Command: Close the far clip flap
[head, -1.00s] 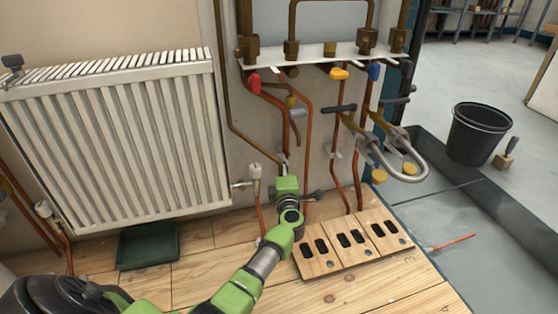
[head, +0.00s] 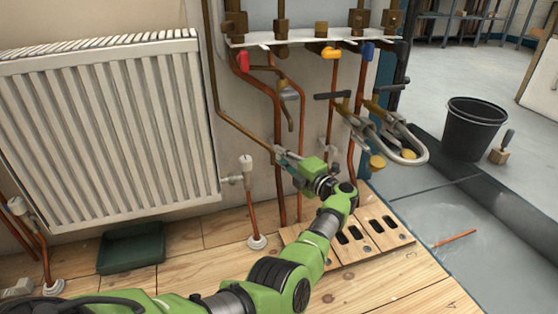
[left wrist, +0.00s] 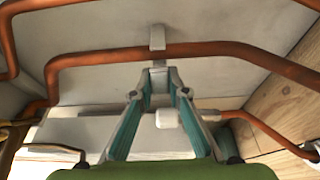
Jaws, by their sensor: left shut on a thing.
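My left gripper (head: 281,154) reaches from the left to the wall beside a copper pipe (head: 278,115). In the left wrist view its fingertips (left wrist: 159,68) come together just below a pale grey clip (left wrist: 157,38) that sits around a copper pipe (left wrist: 205,49). A small grey piece shows between the tips, and the gripper is shut on it; it looks like the clip's flap. In the head view the gripper mostly hides this clip. Another pale clip (head: 329,144) sits on the pipe farther right. My right gripper is not in view.
A white radiator (head: 110,130) stands at the left, with its white-capped valve (head: 247,165) close to my left gripper. Above is the manifold with a red handle (head: 243,61).

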